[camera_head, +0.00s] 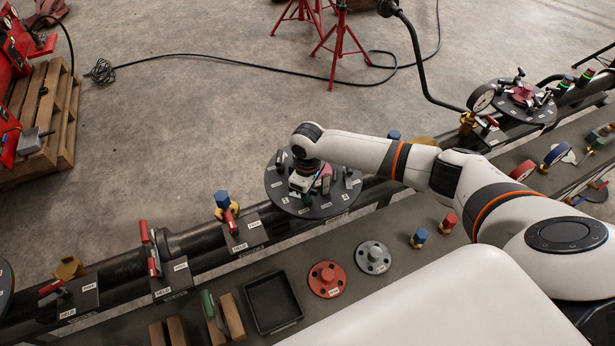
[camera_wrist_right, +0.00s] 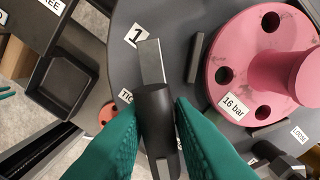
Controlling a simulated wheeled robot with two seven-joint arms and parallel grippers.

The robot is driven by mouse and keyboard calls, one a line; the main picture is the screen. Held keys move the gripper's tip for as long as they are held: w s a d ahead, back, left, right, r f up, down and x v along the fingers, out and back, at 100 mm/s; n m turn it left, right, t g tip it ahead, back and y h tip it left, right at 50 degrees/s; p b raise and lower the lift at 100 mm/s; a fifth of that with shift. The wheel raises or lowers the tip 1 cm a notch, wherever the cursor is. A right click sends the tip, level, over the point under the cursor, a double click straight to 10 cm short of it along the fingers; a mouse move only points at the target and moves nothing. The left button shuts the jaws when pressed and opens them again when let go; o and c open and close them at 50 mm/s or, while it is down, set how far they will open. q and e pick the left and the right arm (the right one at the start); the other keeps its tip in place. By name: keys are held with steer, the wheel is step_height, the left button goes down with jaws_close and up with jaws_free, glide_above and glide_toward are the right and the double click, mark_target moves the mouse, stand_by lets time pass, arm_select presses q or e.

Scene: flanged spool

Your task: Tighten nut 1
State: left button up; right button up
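In the right wrist view, the label "1" (camera_wrist_right: 135,36) sits on the dark round plate (camera_wrist_right: 200,14). Beside it is nut 1's lever (camera_wrist_right: 157,112), a grey metal bar ending in a black grip. My right gripper (camera_wrist_right: 159,106) has its green fingers on both sides of the black grip, seemingly touching it. A partly hidden label starting "TIG" (camera_wrist_right: 126,96) is left of the grip; a "LOOSE" label (camera_wrist_right: 299,134) is at the far right. In the head view, my right gripper (camera_head: 304,186) is over the round plate (camera_head: 281,197) and hides the lever. My left gripper is out of view.
A pink flange (camera_wrist_right: 235,60) marked "16 bar" stands close to the right of the lever, with a short dark bar (camera_wrist_right: 195,57) between them. On the bench are a black tray (camera_head: 273,303), a red flange (camera_head: 327,280) and a grey flange (camera_head: 373,257). Pipes run behind.

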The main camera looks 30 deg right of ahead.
steer(key=m, duration=0.3)
steer(key=shift+s+b, duration=0.2)
steer(key=shift+b, duration=0.15)
steer(key=m+b, duration=0.2)
steer(key=m, duration=0.2)
steer(key=shift+w+m, duration=0.1)
steer(key=shift+m, duration=0.2)
steer(key=shift+r+m+p, duration=0.25)
steer(key=shift+m+p, duration=0.05)
steer(key=shift+m, duration=0.1)
steer(key=m+p, duration=0.6)
steer(key=p, duration=0.2)
steer(key=shift+r+m, duration=0.15)
steer(key=shift+m, duration=0.15)
steer(key=shift+f+m, duration=0.3)
steer(key=shift+m, duration=0.3)
steer(key=shift+n, duration=1.1)
step_height(320, 180, up, 7)
steer(key=shift+r, duration=0.1)
